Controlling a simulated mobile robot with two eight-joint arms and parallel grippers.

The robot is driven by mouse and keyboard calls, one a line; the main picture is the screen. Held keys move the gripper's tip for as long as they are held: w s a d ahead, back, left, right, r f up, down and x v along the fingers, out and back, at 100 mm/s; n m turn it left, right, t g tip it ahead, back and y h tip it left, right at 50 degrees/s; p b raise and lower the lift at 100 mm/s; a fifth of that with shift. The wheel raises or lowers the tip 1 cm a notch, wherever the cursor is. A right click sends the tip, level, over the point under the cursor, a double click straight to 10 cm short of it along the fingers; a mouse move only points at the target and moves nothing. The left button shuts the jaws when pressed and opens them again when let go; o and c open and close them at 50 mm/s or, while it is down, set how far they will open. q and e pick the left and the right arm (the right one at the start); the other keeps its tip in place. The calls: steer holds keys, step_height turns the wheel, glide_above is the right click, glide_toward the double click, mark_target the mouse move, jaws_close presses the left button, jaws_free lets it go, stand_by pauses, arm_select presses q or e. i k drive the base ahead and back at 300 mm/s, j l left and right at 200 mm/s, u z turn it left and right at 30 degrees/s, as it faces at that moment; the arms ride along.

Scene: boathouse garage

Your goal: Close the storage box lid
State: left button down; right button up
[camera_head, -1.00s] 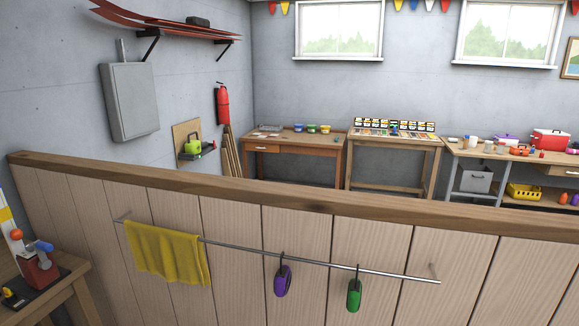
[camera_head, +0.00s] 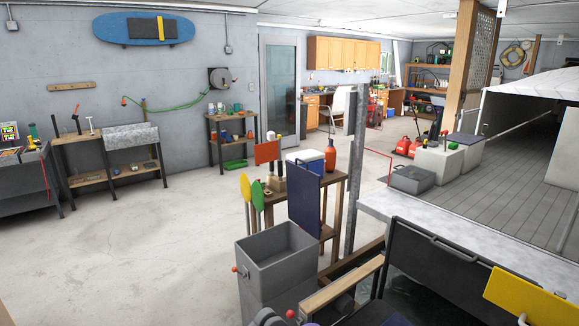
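I cannot tell for sure which thing is the storage box. A tall grey open-topped bin (camera_head: 252,279) stands near the bottom middle, with a small orange knob on its left side. A dark blue panel (camera_head: 303,208) stands upright just behind it; I cannot tell whether the two are joined. A lower grey box (camera_head: 411,179) sits farther back on the right, and its top looks shut. Neither of my grippers is in view.
A wooden table (camera_head: 328,179) with an orange bottle and a white box stands behind the bin. A pale-topped counter (camera_head: 437,228) and a yellow board (camera_head: 529,298) fill the lower right. The concrete floor (camera_head: 150,245) at left is wide and clear.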

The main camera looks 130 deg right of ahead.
mark_target(303, 186)
steer(key=z, duration=4.55)
steer(key=i+u, duration=0.25)
steer(key=i, duration=0.5)
